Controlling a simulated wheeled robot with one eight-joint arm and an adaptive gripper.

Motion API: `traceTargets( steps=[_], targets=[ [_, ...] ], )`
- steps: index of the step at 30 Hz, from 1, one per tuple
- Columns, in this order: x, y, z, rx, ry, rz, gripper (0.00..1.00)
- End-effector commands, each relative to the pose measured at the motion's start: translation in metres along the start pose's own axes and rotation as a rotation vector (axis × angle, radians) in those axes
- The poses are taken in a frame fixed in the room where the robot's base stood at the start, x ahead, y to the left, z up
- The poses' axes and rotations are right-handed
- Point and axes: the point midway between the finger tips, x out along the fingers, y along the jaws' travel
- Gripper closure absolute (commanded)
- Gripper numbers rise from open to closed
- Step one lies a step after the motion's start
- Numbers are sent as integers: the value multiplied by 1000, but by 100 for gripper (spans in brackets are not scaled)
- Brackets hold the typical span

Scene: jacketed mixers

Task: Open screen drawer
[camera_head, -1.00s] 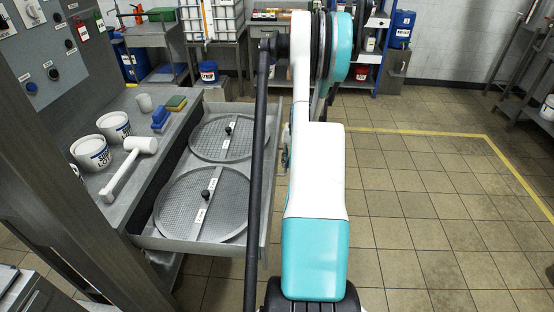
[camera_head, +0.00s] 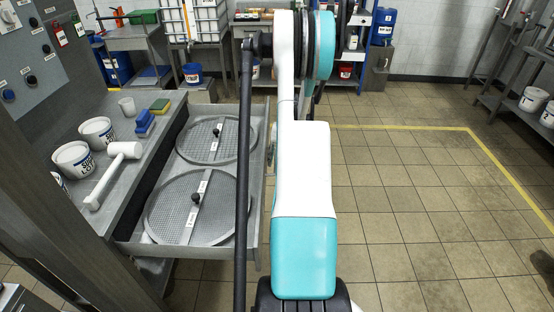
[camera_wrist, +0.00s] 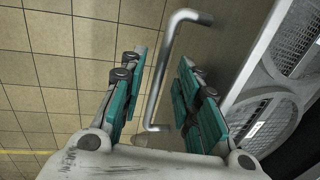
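The screen drawer (camera_head: 251,222) stands pulled out from the left bench in the head view. Two round mesh screens with black knobs lie in it, a far one (camera_head: 235,148) and a near one (camera_head: 165,207). In the wrist view the drawer's bent metal handle (camera_wrist: 159,84) runs between the fingers of my gripper (camera_wrist: 158,95). The fingers are apart, with a visible gap on both sides of the bar, and I see no firm grip. The drawer's edge and screens (camera_wrist: 262,118) are at the right there. My arm hides the gripper in the head view.
The bench (camera_head: 75,215) holds a white mallet (camera_head: 115,173), white tubs (camera_head: 97,133), a cup (camera_head: 127,107), a blue brush (camera_head: 144,124) and a sponge (camera_head: 160,104). Tiled floor (camera_head: 400,210) is free to the right. A shelf with buckets (camera_head: 534,99) stands far right.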

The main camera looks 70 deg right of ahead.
Motion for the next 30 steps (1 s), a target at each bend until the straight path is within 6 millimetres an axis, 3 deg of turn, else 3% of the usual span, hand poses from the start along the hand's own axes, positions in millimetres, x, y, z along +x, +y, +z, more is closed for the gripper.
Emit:
traceTargets(
  steps=[5, 18, 24, 30],
  targets=[
    [-19, 0, 0, 1, 0, 0, 70],
    [-102, 0, 0, 1, 0, 0, 70],
    [-117, 0, 0, 0, 0, 0, 70],
    [-119, 0, 0, 0, 0, 0, 70]
  ],
)
